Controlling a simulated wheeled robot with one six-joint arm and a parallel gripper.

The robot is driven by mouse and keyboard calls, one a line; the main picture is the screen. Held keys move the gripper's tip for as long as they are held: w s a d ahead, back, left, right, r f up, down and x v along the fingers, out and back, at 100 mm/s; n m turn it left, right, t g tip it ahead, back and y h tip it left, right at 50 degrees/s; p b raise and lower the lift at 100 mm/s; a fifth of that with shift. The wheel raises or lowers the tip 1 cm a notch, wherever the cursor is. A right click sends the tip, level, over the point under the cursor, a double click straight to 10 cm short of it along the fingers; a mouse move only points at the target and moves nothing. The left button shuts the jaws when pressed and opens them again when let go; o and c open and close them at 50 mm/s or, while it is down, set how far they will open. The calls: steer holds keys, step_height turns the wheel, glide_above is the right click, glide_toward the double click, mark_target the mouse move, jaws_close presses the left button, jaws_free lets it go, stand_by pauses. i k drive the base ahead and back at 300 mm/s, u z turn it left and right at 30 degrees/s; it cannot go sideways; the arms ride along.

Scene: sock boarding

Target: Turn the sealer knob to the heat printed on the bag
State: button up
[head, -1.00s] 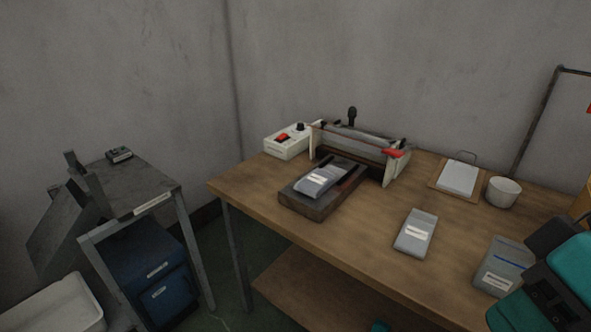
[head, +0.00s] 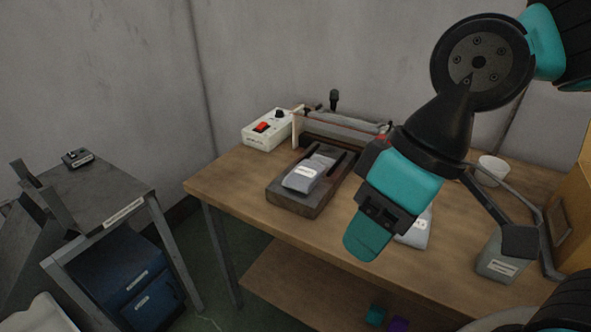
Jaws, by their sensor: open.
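The white sealer control box (head: 258,139) stands at the back left of the table, with a black knob (head: 280,114) on top and a red switch (head: 261,127) beside it. The knob's setting is too small to read. The sealer (head: 345,128) stands right of the box, partly behind my arm. A grey bag (head: 318,166) with a white label lies on a dark wooden block; its print cannot be read. Another grey labelled bag (head: 424,232) is partly hidden by my gripper. My gripper (head: 368,236) is open and empty, in front of the table's middle and apart from the knob.
A grey labelled packet (head: 494,266) and a white cup (head: 493,168) are at the table's right. A metal side stand (head: 110,188) with a blue bin (head: 130,285) is at left. The tabletop's front left is clear. My arm covers the back right.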

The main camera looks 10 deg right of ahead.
mark_target(279, 113)
steer(key=z, duration=0.05)
steer(key=k, duration=0.5)
steer(key=u, duration=1.05)
steer(key=i, duration=2)
steer(key=z, duration=1.35)
steer(key=i, duration=0.45)
steer(key=z, duration=0.4)
